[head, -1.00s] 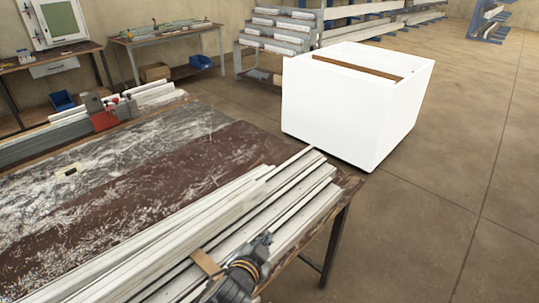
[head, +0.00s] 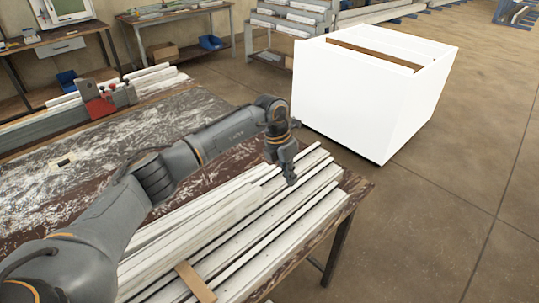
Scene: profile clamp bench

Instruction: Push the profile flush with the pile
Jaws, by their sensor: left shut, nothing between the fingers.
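A pile of long white profiles (head: 235,238) lies on the bench, running from lower left to upper right. The profile ends (head: 328,170) lie near the bench's right edge and are not all level with each other; I cannot tell which single profile the task means. My left gripper (head: 290,181) is shut and empty, pointing down over the far side of the pile close to these ends. I cannot tell whether it touches a profile. My left arm hides part of the pile's far side. My right gripper is not in view.
A brown wooden strip (head: 195,281) lies across the pile at the front. The dusty bench top (head: 60,175) carries a red clamp (head: 98,105) at the back left. A large white box (head: 365,105) stands on the floor just beyond the bench's right end.

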